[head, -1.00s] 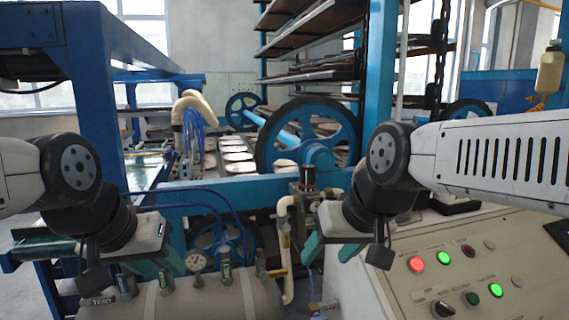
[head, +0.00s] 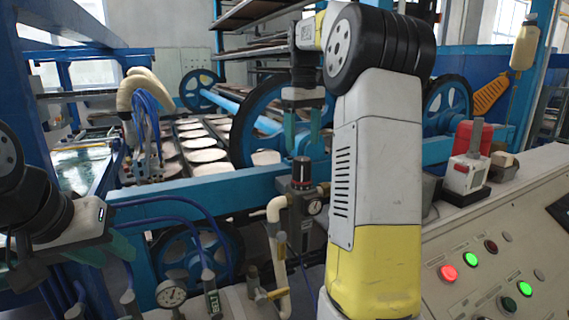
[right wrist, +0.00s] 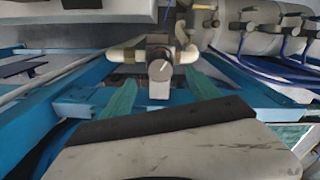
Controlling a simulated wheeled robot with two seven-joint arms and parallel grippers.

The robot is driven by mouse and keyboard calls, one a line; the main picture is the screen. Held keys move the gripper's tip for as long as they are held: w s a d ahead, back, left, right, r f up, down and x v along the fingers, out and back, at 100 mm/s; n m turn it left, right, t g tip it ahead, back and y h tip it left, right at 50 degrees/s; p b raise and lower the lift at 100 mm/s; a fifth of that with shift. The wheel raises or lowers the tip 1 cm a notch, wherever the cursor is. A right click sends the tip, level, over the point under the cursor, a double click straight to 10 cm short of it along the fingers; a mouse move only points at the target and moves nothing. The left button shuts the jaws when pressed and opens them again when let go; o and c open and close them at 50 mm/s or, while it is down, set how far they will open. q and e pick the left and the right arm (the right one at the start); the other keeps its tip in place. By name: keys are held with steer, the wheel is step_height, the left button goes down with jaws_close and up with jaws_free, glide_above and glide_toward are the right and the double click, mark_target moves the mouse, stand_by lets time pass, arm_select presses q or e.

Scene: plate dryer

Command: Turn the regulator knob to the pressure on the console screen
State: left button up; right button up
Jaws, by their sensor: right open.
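The regulator knob (head: 302,171) is a dark cylinder with a reddish band, upright on the regulator body (head: 300,208). A small pressure gauge (head: 315,206) sits on the body; its reading is too small to tell. My right gripper (head: 303,149) points down just above the knob, its teal fingers open. In the right wrist view the round knob (right wrist: 160,67) lies between and beyond the spread fingertips (right wrist: 160,80), apparently untouched. My left gripper (head: 108,255) hangs at the lower left, empty, fingers apart. The console screen (head: 557,212) is cut off at the right edge and unreadable.
Cream pipes (head: 278,235) and a yellow-handled valve (head: 270,294) stand close to the regulator. A blue beam (head: 210,197) and a spoked wheel (head: 275,125) are behind. The sloped console (head: 500,240) with lit buttons lies right. A second gauge (head: 171,294) is lower left.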

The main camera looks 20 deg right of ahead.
mark_target(303, 159)
step_height(303, 159, down, 8)
steer(key=shift+r, duration=0.25)
steer(key=c, duration=1.4)
